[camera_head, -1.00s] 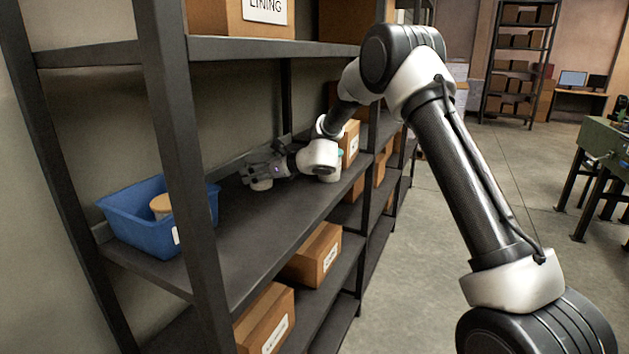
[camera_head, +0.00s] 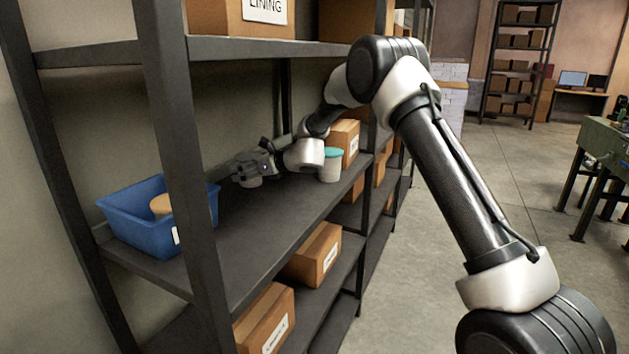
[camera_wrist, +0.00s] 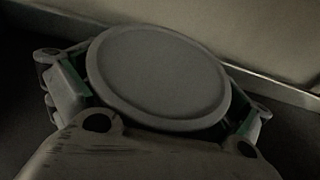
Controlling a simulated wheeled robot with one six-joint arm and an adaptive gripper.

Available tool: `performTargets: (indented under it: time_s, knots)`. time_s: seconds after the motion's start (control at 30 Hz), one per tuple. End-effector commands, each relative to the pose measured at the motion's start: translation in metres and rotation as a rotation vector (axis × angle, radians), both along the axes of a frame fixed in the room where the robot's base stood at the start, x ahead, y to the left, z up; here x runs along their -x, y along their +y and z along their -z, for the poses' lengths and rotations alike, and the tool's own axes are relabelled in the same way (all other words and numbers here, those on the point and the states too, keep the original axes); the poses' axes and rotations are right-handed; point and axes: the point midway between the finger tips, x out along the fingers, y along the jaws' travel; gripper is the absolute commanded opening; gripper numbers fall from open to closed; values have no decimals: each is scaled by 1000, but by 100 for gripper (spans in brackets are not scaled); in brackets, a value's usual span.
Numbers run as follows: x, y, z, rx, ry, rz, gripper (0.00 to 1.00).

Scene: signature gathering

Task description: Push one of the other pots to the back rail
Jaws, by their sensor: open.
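My gripper (camera_head: 243,172) is low over the middle shelf board, towards its back side. In the wrist view, a pot with a round grey lid (camera_wrist: 158,75) sits between the spread fingers of my gripper (camera_wrist: 157,105), close to both; whether they touch it I cannot tell. In the head view only a pale bit of this pot (camera_head: 251,182) shows under the gripper. The back rail (camera_wrist: 275,88) runs slantwise behind the pot in the wrist view, with a dark gap at the right. A white pot with a teal lid (camera_head: 331,167) stands apart, right of my wrist.
A blue bin (camera_head: 150,239) at the left end of the shelf holds a tan-lidded pot (camera_head: 160,205). A cardboard box (camera_head: 344,140) stands behind the teal-lidded pot. A front upright (camera_head: 180,150) and the upper shelf (camera_head: 270,47) bound the space. Bare board lies between bin and gripper.

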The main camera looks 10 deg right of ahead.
Motion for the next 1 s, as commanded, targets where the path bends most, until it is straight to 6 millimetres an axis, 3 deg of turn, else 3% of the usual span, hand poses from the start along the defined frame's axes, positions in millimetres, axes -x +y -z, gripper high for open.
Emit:
performTargets:
  time_s: [1.0]
  knots:
    - [-24,33,1,0,1,0,100]
